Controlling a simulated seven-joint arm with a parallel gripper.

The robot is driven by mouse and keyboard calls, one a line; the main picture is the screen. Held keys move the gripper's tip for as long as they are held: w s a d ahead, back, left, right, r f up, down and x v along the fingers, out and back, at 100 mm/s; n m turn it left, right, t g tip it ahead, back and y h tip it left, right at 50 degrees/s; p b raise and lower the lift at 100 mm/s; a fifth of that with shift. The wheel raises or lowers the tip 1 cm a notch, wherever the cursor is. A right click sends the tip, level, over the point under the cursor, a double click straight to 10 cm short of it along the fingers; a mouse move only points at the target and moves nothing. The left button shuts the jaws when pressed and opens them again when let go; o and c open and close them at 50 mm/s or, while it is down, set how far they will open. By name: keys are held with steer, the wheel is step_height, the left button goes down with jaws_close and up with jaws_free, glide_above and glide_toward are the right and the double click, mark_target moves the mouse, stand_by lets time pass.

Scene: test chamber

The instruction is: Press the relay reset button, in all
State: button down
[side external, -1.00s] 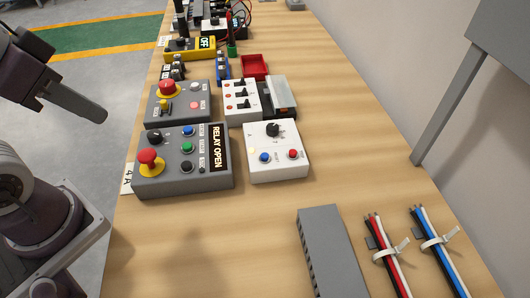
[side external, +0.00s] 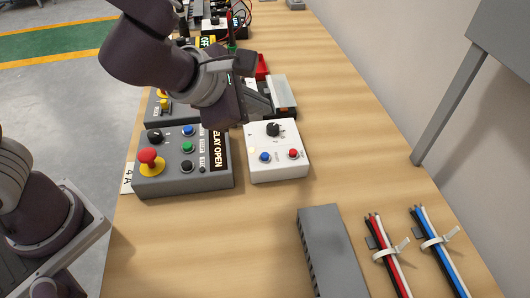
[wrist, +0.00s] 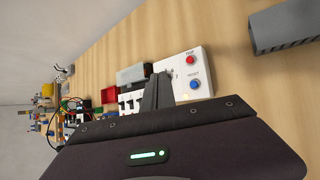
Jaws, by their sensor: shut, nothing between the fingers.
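A white box (side external: 286,170) stands on the table with a blue button (side external: 265,156), a red button (side external: 293,153) and a black knob (side external: 273,129). In the wrist view the blue button (wrist: 195,84) is labelled RESET and the red button (wrist: 190,59) TRIP. My gripper (side external: 270,113) is shut and empty, its fingertips over the back edge of the white box near the knob. In the wrist view my fingers (wrist: 161,78) hide part of the box and knob. The grey box (side external: 185,182) beside it has a sign (side external: 217,150) reading RELAY OPEN.
A red mushroom button (side external: 149,157) stands up from the grey box, left of the white box. A grey slotted duct (side external: 330,250) and two cable bundles (side external: 388,252) lie in front to the right. The table just right of the white box is clear.

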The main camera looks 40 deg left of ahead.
mark_target(265, 157)
steer(key=shift+d+f+m, duration=0.15)
steer(key=shift+d+m, duration=0.15)
steer(key=shift+m, duration=0.1)
steer(key=shift+f, duration=4.4)
steer(key=shift+f, duration=0.1)
steer(key=shift+f, duration=0.3)
steer(key=shift+f, duration=0.5)
steer(key=shift+r, duration=0.9)
